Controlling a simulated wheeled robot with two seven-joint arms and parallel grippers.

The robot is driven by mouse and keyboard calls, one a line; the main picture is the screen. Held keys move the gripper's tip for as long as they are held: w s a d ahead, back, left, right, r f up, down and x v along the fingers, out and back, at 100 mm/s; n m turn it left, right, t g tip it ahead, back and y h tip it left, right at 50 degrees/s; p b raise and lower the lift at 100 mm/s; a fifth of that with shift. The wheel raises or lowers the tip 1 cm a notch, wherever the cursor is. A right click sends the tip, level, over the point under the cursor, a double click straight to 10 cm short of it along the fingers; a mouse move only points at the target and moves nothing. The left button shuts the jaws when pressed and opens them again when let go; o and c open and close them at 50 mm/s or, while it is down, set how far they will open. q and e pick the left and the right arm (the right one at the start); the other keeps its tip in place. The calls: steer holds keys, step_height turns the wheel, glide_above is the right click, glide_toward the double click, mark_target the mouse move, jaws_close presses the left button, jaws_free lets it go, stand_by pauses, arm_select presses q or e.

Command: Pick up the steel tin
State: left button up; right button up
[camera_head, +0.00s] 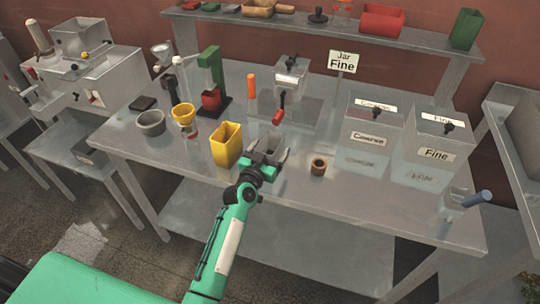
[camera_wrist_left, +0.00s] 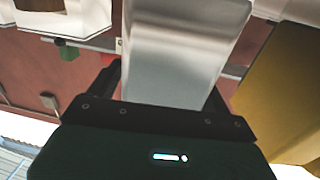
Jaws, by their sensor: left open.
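The steel tin (camera_head: 270,143) is a grey, open-topped metal container standing on the workbench just right of the yellow tin. It fills the middle of the left wrist view (camera_wrist_left: 180,60) as a plain shiny wall. My left gripper (camera_head: 268,155) is at the tin's near side, with its fingers open on either side of it. In the left wrist view the dark fingers (camera_wrist_left: 170,85) show left and right of the tin. I cannot tell whether either finger touches it. The tin's lower part is partly hidden by the gripper. My right gripper is not in view.
The yellow tin (camera_head: 226,146) stands close on the left; it shows at the right in the left wrist view (camera_wrist_left: 285,95). A small brown cup (camera_head: 318,167) is to the right. Coarse (camera_head: 369,138) and Fine (camera_head: 437,153) bins stand further right. A red-handled dispenser (camera_head: 291,75) is behind.

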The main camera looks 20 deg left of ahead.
arm_select(q)
steer(key=shift+w, duration=0.1)
steer(key=c, duration=1.1)
steer(key=shift+c, duration=0.3)
steer(key=shift+r, duration=0.1)
